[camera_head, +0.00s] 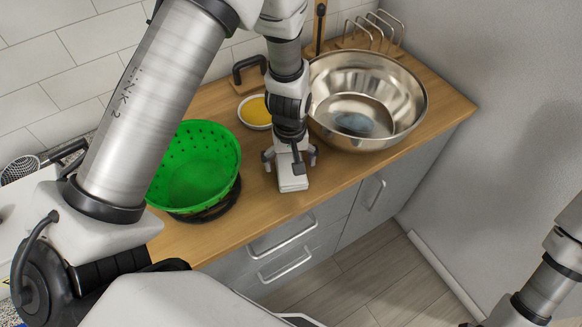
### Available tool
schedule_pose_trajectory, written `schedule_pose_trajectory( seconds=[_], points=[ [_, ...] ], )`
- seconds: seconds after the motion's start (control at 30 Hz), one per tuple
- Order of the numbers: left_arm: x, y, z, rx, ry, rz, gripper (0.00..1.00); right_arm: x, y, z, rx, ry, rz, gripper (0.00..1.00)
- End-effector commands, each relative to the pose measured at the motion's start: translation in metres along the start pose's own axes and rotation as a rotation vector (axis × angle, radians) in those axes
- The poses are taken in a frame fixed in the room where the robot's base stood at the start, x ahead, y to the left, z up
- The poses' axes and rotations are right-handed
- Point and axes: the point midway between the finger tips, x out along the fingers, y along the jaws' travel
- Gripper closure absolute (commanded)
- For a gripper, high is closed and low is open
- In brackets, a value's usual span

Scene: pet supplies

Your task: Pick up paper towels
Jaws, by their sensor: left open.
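A small white pack, which looks like the paper towels (293,184), lies on the wooden counter near its front edge. The gripper hides the back part of the pack. My right arm shows at the lower right, but its gripper is out of view.
A green perforated basket (197,170) stands left of the gripper, and a large steel bowl (400,115) stands close on the right. A small dish with yellow content (256,111) is behind. A wire rack (378,32) stands at the back. Bare counter (240,225) lies in front.

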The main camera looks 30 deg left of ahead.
Motion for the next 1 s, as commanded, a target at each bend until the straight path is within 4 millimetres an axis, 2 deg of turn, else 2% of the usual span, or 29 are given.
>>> schedule_pose_trajectory(
  seconds=[0.03, 0.07, 0.1, 0.2, 0.33, 0.37, 0.67, 1.0],
  points=[
    [0.000, 0.000, 0.000, 0.000, 0.000, 0.000, 0.02, 0.000, 0.000, 0.000, 0.000, -0.001, 0.000, 0.60],
    [0.000, 0.000, 0.000, 0.000, 0.000, 0.000, 0.09, 0.000, 0.000, 0.000, 0.000, -0.001, 0.000, 0.60],
    [0.000, 0.000, 0.000, 0.000, 0.000, 0.000, 0.23, 0.000, 0.000, 0.000, 0.000, -0.001, 0.000, 0.60],
    [0.000, 0.000, 0.000, 0.000, 0.000, -0.001, 0.53, 0.000, 0.000, 0.000, 0.000, -0.001, 0.000, 0.60],
    [0.000, 0.000, 0.000, 0.000, 0.000, -0.001, 0.53, 0.000, 0.000, 0.000, 0.000, -0.001, 0.000, 0.60],
    [0.000, 0.000, 0.000, 0.000, 0.000, -0.001, 0.57, 0.000, 0.000, 0.000, 0.000, -0.001, 0.000, 0.60],
    [-0.003, 0.000, 0.000, 0.001, -0.001, -0.001, 0.57, -0.003, 0.000, 0.000, 0.000, -0.001, 0.000, 0.60],
    [-0.030, 0.000, 0.000, 0.004, 0.000, 0.000, 0.57, -0.030, 0.000, 0.000, 0.000, -0.001, 0.000, 0.60]
  ],
)
